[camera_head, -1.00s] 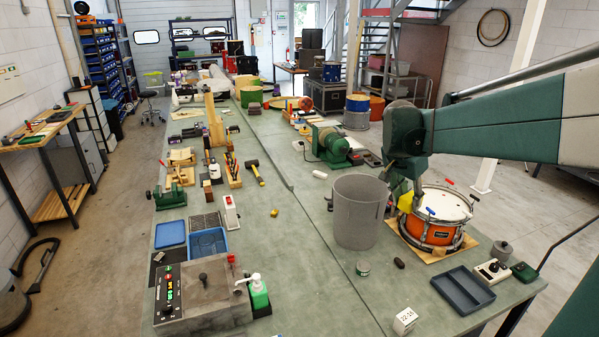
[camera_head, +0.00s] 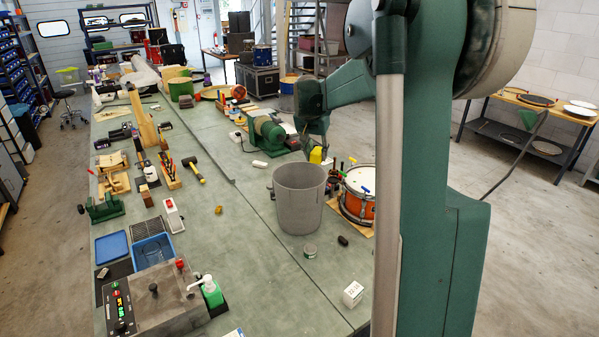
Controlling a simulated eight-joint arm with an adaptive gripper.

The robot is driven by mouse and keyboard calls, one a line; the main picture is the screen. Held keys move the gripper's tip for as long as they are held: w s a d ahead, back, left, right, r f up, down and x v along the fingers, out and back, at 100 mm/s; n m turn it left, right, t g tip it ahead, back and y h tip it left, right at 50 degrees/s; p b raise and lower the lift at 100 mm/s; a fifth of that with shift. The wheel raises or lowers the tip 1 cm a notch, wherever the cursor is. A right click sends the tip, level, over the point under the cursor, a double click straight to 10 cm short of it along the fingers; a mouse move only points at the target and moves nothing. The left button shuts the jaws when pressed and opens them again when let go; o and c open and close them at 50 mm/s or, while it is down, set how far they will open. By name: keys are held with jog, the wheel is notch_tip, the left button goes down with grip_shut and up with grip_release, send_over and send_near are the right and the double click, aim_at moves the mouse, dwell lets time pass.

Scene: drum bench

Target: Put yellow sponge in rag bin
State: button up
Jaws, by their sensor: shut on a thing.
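The yellow sponge (camera_head: 316,155) is held in my gripper (camera_head: 317,150), just above and behind the far right rim of the grey bin. My gripper is shut on it, with the fingers pointing down and partly hidden. The rag bin, a tall round grey tub (camera_head: 299,205), stands upright on the green bench. Its opening faces up, and I cannot see its bottom. The sponge looks apart from the bin rim, though its exact height and depth are hard to tell.
The orange snare drum (camera_head: 357,195) sits right of the bin, partly behind my arm. A green grinder (camera_head: 268,135) stands behind the bin. A small tin (camera_head: 310,250) and a dark lump (camera_head: 343,241) lie in front.

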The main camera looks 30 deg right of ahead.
jog(key=n+p, duration=0.2)
jog(key=p, duration=0.1)
send_over(304, 183)
jog(key=s+a, duration=0.4)
jog(key=s, duration=0.1)
jog(key=f, duration=0.2)
jog(key=shift+t, duration=0.4)
jog(key=f, duration=0.5)
jog(key=shift+d, duration=0.2)
jog(key=shift+f, duration=0.1)
notch_tip(304, 183, down, 14)
jog(key=shift+r, duration=0.1)
notch_tip(304, 183, down, 4)
jog(key=shift+r, duration=0.1)
jog(key=shift+f+b, duration=0.35)
jog(key=shift+f, duration=0.3)
